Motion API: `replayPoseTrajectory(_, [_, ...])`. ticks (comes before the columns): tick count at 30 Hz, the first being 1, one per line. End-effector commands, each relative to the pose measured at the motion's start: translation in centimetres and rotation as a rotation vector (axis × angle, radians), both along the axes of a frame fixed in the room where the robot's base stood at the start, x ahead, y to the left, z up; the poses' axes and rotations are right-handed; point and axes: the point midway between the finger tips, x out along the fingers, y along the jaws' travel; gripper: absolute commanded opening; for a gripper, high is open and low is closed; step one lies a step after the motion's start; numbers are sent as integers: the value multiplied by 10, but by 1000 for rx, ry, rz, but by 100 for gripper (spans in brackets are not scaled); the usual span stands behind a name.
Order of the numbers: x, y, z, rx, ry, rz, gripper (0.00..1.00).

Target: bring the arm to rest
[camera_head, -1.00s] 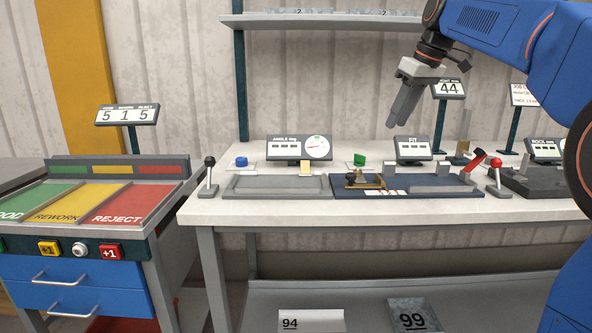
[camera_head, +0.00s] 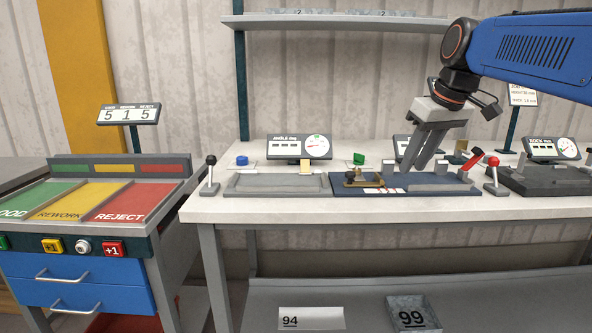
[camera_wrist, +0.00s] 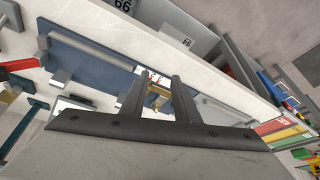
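My arm (camera_head: 530,52) reaches in from the right over the workbench. My gripper (camera_head: 414,167) points down and slightly left above the dark blue fixture plate (camera_head: 440,192). In the wrist view its two fingers (camera_wrist: 160,77) stand apart with nothing held between them. The brass clamp on the plate (camera_head: 366,180) lies beyond the fingertips and shows between them in the wrist view (camera_wrist: 157,91). The gripper hides most of the FIT display (camera_head: 401,146). I cannot tell the exact height of the fingertips above the plate.
The bench (camera_head: 290,210) also bears a grey tray (camera_head: 275,184), an angle display (camera_head: 299,147), a black-knobbed lever (camera_head: 210,172) and a red-knobbed lever (camera_head: 494,174). A shelf (camera_head: 330,22) runs above. The sorting cart (camera_head: 100,225) stands at left. Air above the bench's left half is clear.

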Motion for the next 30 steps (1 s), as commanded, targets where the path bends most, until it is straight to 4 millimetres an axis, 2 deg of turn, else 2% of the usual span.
replayPoseTrajectory(1, [-18,0,-12,-2,0,-23,28])
replayPoseTrajectory(11, [-117,-7,-105,-4,-5,-184,28])
replayPoseTrajectory(18, [-188,-13,-185,-3,-18,-291,28])
replayPoseTrajectory(24, [-231,-17,-244,0,-29,-357,28])
replayPoseTrajectory(27, [-243,-19,-261,0,-32,-375,28])
replayPoseTrajectory(30, [-249,-20,-270,1,-35,-384,28])
